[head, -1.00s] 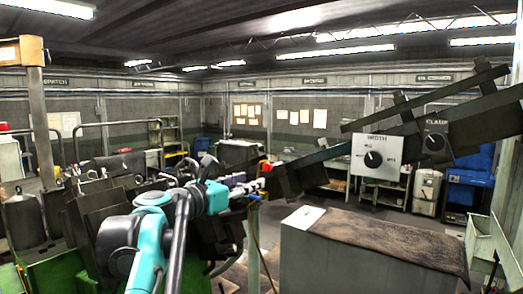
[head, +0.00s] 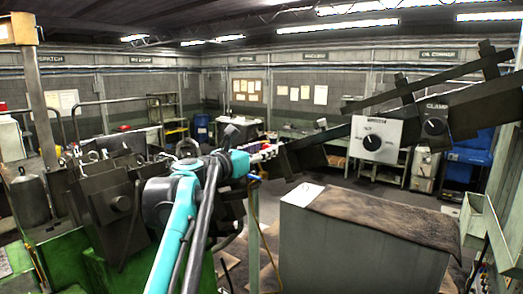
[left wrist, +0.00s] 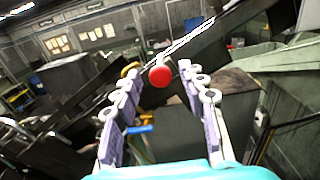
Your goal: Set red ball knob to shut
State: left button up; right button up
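The red ball knob (left wrist: 160,77) shows in the left wrist view, between or just beyond the fingertips of my left gripper (left wrist: 159,70). The two fingers stand apart on either side of it, with visible gaps, so the gripper is open and not closed on the knob. In the head view my left gripper (head: 264,152) reaches toward the lower left end of the dark slanted beam (head: 305,155). I cannot clearly make out the knob there. My right gripper is not in view.
A grey cabinet with a brown cover (head: 365,240) stands at lower right. A panel with a black dial (head: 375,140) and a dial marked CLAMP (head: 434,127) sit on the slanted beam. Dark machine blocks (head: 110,195) on a green base lie to the left.

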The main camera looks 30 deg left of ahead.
aim_at(265, 148)
pick_arm(q)
grip_shut()
jog(key=w, duration=0.3)
jog(key=shift+w+d, duration=0.15)
jog(key=shift+r, duration=0.1)
jog(key=shift+o, duration=0.7)
grip_release()
jog(key=shift+o, duration=0.5)
jog(key=shift+w, duration=0.15)
jog(key=s+a, duration=0.1)
jog(key=s, duration=1.1)
